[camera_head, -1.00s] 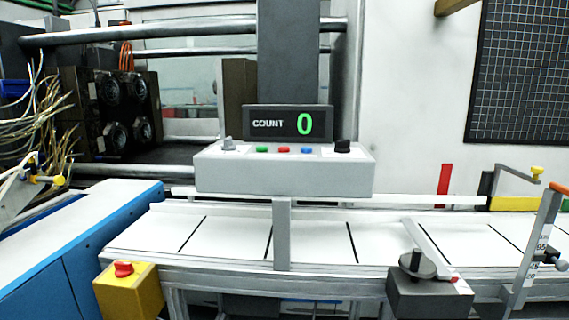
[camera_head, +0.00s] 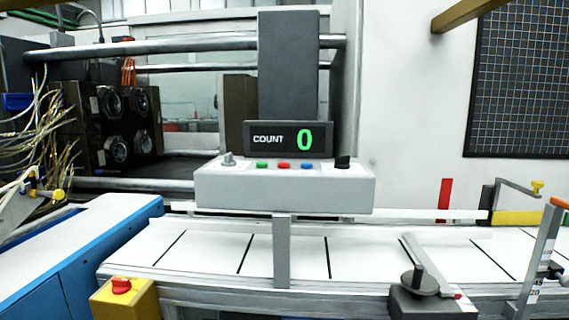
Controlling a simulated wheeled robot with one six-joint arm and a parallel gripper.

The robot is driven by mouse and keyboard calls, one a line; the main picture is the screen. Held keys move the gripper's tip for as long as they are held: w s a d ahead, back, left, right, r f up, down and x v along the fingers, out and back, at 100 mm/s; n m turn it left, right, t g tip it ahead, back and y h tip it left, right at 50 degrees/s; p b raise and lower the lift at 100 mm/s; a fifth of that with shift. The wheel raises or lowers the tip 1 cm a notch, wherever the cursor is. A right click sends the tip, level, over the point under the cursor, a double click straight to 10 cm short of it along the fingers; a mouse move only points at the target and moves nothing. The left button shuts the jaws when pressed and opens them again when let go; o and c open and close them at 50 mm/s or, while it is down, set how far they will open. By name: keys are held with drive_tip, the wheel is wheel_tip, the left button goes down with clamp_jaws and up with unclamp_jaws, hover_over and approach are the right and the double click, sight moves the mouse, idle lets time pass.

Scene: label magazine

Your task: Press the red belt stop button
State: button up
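A grey control box (camera_head: 284,190) stands on a post above the white belt (camera_head: 290,252). On its sloped top sit a green button (camera_head: 262,165), a red button (camera_head: 284,166) and a blue button (camera_head: 306,166) in a row. A second red button, a mushroom-shaped one (camera_head: 121,285), sits on a yellow box (camera_head: 125,302) at the lower left, at the belt's near edge. Neither red button is covered. I cannot tell whether either is pushed in. My gripper is not in view.
A dark display (camera_head: 288,139) above the control box reads COUNT 0. A grey knob (camera_head: 228,159) and a black knob (camera_head: 342,162) flank the buttons. A crank block (camera_head: 425,300) and an orange-topped post (camera_head: 545,250) stand at the belt's right. Loose wires (camera_head: 35,165) hang at left.

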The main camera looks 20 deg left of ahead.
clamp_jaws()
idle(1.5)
